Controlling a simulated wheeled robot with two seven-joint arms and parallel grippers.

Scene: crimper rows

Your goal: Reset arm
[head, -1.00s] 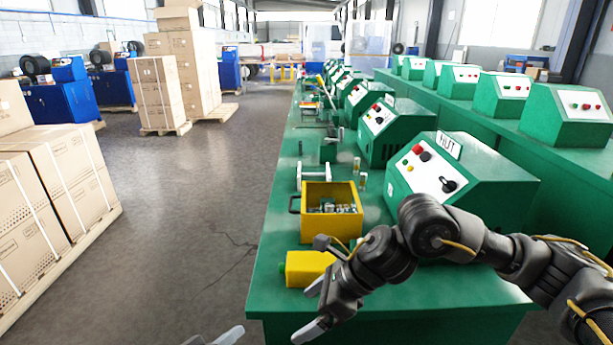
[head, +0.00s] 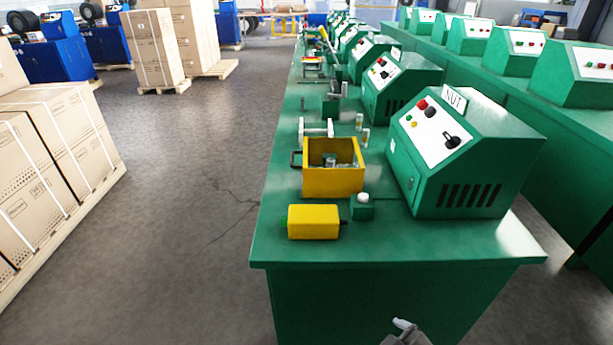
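Only the tip of one gripper, apparently my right gripper (head: 404,328), shows at the bottom edge of the head view. It is in front of the near end of the green bench (head: 400,252), below its top and apart from everything on it. A light fingertip and some dark grey body show; the rest is cut off by the frame, so its opening cannot be told. My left gripper is out of view.
On the bench stand a green crimper machine (head: 465,160) labelled NUT, an open yellow bin (head: 334,184) with small metal parts, a yellow block (head: 314,222) and a small green button box (head: 362,208). Cartons (head: 40,190) stand at left. The floor (head: 190,220) between is clear.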

